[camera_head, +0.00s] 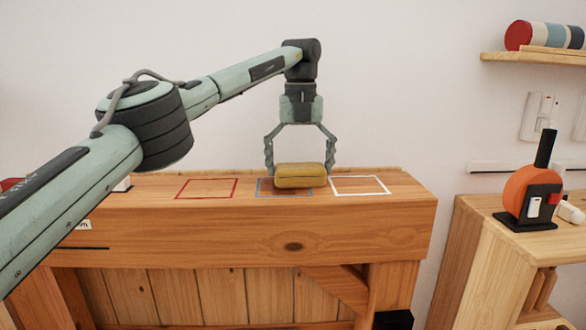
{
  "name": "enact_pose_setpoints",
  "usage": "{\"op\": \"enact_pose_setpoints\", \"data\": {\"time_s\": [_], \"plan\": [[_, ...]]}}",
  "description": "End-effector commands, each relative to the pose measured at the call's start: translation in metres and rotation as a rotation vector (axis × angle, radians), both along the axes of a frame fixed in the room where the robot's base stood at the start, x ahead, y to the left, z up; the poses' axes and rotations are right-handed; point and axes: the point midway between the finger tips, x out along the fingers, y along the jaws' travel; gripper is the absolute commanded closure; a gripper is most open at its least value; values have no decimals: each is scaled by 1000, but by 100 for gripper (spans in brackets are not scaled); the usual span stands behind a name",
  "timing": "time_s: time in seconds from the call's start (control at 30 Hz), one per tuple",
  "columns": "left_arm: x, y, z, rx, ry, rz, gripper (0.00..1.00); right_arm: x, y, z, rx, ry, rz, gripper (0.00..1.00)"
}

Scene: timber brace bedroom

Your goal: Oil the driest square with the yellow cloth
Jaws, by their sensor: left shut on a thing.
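My left gripper (299,168) comes down from above with its fingers shut on the yellow cloth (300,177), a folded block. The cloth is over the blue-outlined square (265,188) and hides most of it. I cannot tell whether it touches the wood. The red-outlined square (207,189) lies to the left and the white-outlined square (360,186) to the right. All are on the top of a timber beam (405,195). The wood inside the red and white outlines looks similar in tone. My right gripper is not in view.
A wooden cabinet (500,245) at the right carries an orange round object on a black stand (525,192). A shelf (535,57) above holds a striped roll (545,35). A red object (12,184) shows at the far left. A wall switch (540,115) is at the right.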

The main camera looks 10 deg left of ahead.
Motion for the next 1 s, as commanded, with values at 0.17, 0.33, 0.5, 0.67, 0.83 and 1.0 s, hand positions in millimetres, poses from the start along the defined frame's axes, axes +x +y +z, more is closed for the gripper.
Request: {"op": "enact_pose_setpoints", "data": {"time_s": [0.17,0.33,0.5,0.67,0.83,1.0], "plan": [[0,2,-2,0,-1,0,36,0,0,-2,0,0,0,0],[-4,14,-5,1,0,1,36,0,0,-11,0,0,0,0],[-8,29,-5,0,-1,1,36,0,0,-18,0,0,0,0],[-10,35,-4,1,0,0,36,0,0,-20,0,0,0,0],[-12,43,-4,2,2,3,36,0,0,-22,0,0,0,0],[-16,58,-4,1,3,3,36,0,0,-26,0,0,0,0]]}}
